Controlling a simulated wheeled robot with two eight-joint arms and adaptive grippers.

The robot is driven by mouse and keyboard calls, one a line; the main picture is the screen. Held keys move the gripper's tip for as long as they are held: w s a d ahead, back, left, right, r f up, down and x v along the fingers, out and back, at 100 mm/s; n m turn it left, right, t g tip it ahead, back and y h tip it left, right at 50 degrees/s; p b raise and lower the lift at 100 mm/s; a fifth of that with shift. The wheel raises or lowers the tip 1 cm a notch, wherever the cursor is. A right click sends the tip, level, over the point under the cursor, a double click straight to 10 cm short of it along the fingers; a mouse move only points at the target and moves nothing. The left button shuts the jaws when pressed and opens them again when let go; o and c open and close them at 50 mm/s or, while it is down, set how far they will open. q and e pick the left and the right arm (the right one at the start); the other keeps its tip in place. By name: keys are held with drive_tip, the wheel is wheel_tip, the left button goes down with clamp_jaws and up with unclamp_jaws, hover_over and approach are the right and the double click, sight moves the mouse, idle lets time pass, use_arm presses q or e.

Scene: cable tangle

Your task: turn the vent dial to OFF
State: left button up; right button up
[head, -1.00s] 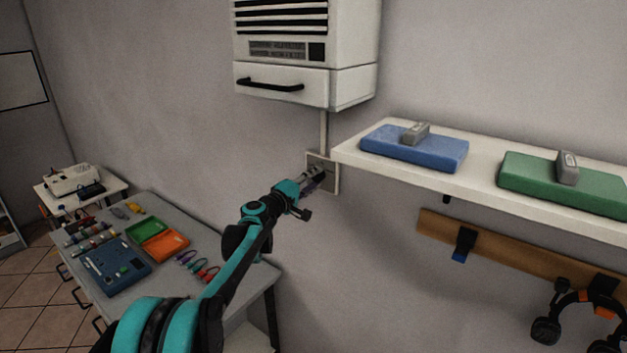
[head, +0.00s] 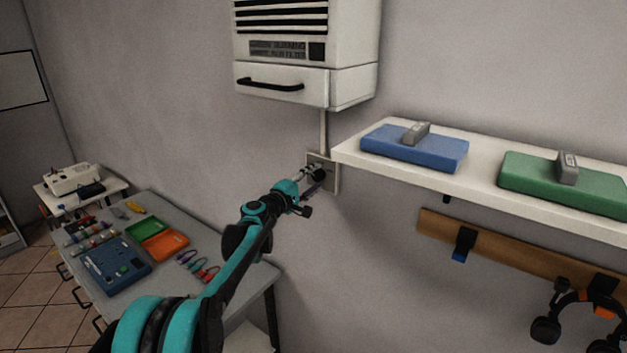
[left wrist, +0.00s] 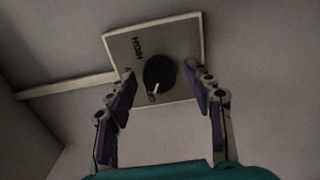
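The vent dial is a round black knob (left wrist: 159,73) with a white pointer mark, on a square pale plate (left wrist: 181,34) on the wall. In the left wrist view, HIGH is written on the plate's left side. The pointer is toward the picture's bottom, slightly left, at a small label too blurred to read fully. In the head view the knob (head: 320,174) sits on the plate (head: 335,176) below the vent unit. My left gripper (head: 312,180) is open, its fingers spread on either side of the knob with gaps. My right gripper is out of view.
A white vent unit (head: 305,85) hangs above the plate. A white shelf (head: 485,182) with a blue box (head: 415,150) and a green box (head: 530,180) is close on the right. A grey workbench (head: 235,262) with trays and tools stands lower left.

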use_arm(q)
drive_tip(key=v, duration=1.2)
drive_tip(key=shift+s, duration=0.1)
drive_tip(key=s+f+m+g+y+b, duration=0.25)
drive_tip(key=s+f, duration=0.35)
drive_tip(key=s, duration=0.5)
drive_tip(key=s+f+m+g+y+b, duration=0.1)
drive_tip(key=s+f+m+g+b, duration=0.25)
drive_tip(key=s+f, duration=0.45)
drive_tip(key=s+a+f+m+y+b, duration=0.1)
drive_tip(key=s+a+f+y, duration=0.1)
drive_tip(key=s+f, duration=0.3)
drive_tip(key=s+a+f+m+g+y+b, duration=0.1)
drive_tip(key=s+a+f+m+y+b, duration=0.1)
drive_tip(key=s+a+f, duration=0.3)
drive_tip(key=s+a+f+m+y+b, duration=0.2)
drive_tip(key=s+f, duration=0.3)
drive_tip(key=s, duration=0.7)
drive_tip(key=shift+a+f+g+y, duration=0.3)
drive_tip(key=shift+a+y, duration=0.25)
drive_tip(key=shift+a, duration=0.25)
